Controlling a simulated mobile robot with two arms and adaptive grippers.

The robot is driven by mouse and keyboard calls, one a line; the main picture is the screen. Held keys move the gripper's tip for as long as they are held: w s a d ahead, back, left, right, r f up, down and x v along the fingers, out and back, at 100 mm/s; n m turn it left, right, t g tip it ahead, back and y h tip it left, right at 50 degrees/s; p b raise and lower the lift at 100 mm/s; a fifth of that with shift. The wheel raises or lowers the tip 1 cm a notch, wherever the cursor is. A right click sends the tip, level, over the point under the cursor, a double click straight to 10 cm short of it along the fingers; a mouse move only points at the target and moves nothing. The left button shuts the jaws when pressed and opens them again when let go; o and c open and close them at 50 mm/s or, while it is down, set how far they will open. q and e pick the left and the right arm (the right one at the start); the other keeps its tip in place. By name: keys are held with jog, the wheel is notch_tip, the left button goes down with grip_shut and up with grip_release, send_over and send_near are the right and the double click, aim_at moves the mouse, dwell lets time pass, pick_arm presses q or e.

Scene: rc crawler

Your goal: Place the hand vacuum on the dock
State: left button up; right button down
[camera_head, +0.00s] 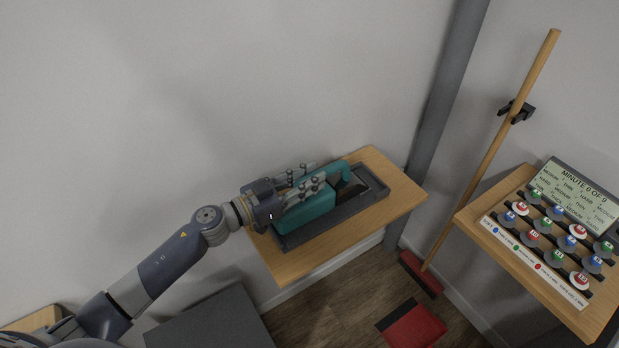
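The hand vacuum (310,213) is teal with a dark nose at its right end. It lies lengthwise over the dark grey dock (362,203), a shallow tray on a wooden shelf at mid-picture. My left gripper (318,176) reaches in from the left, over the vacuum's upper side. Its two fingers are apart with teal between them; I cannot tell whether they press on it. The fingers hide part of the vacuum, and its underside is hidden, so full contact with the dock cannot be seen. My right gripper is not in view.
The wooden shelf (405,196) has bare room at its right end. A grey post (440,110) and a leaning broom (490,155) stand to the right. A second shelf (545,270) holds a display and several coloured knobs. A red dustpan (414,326) lies on the floor.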

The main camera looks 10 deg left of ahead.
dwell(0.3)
pick_arm(q)
jog(key=shift+r, duration=0.1)
jog(key=shift+s+a, duration=0.25)
jog(key=b+v, duration=0.2)
jog(key=v, duration=0.9)
jog(key=shift+s, duration=0.15)
jog(key=shift+a+r, duration=0.1)
